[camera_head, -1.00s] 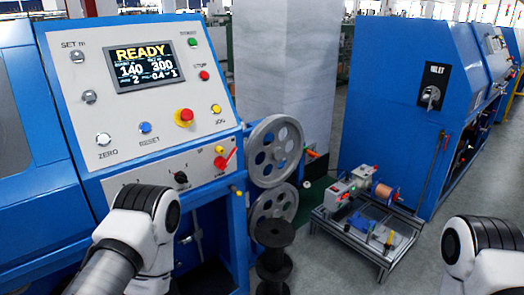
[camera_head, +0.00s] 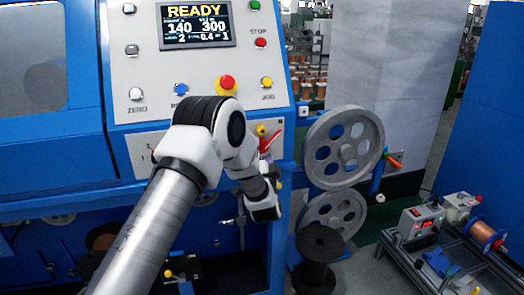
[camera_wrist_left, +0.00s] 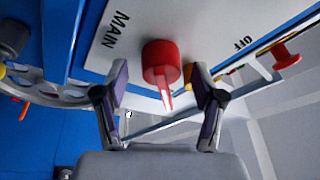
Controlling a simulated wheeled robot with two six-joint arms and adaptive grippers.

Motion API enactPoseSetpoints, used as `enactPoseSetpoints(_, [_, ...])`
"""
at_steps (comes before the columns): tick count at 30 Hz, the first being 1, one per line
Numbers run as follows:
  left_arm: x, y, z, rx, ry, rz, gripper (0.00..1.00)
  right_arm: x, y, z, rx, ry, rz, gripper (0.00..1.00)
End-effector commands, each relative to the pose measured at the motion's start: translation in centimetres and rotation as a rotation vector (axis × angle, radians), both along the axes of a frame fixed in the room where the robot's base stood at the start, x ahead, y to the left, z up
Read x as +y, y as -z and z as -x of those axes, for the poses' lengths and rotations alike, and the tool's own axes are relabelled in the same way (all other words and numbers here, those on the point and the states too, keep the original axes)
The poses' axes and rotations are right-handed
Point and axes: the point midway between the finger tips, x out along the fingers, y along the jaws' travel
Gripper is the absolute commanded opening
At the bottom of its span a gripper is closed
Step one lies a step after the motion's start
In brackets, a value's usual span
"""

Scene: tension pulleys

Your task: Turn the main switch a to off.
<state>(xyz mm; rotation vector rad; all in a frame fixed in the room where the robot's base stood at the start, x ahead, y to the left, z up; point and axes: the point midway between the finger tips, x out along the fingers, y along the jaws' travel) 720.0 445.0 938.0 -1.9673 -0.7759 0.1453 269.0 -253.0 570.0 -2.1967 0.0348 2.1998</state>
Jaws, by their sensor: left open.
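The main switch (camera_head: 268,143) is a red knob with a handle, low on the machine's panel in the head view. My left wrist partly covers the area around it. In the left wrist view the red switch (camera_wrist_left: 162,58) shows close up, between the printed words MAIN and OFF. Its narrow handle points down in that picture, toward my gripper. My left gripper (camera_wrist_left: 160,82) is open, with one dark finger on each side of the switch handle. I see gaps between the fingers and the handle. My right gripper is not in view.
An emergency button (camera_head: 227,83) sits on a yellow base above the switch. Grey pulley wheels (camera_head: 343,147) stand to the right. A black spool (camera_head: 318,258) is below them. A low bench with a copper coil (camera_head: 482,233) is at the lower right.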

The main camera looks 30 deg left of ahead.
Motion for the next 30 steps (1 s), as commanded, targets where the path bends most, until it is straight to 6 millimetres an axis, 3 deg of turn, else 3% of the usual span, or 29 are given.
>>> enactPoseSetpoints(4, [0.89, -0.30, -1.13, 0.001, 0.000, 0.001, 0.69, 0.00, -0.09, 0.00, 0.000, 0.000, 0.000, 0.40])
enactPoseSetpoints(11, [0.93, -0.25, -1.27, 0.002, 0.002, 0.001, 0.69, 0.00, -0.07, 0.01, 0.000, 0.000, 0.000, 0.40])
enactPoseSetpoints(15, [0.91, -0.23, -1.26, 0.002, 0.002, 0.001, 0.20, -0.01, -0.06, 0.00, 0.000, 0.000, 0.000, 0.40])
enactPoseSetpoints(17, [0.90, -0.23, -1.27, 0.003, 0.002, 0.002, 0.00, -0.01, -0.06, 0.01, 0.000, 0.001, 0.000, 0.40])
enactPoseSetpoints(30, [0.84, 0.00, -1.28, -0.037, 0.003, 0.035, 0.00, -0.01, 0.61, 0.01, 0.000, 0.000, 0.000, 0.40])
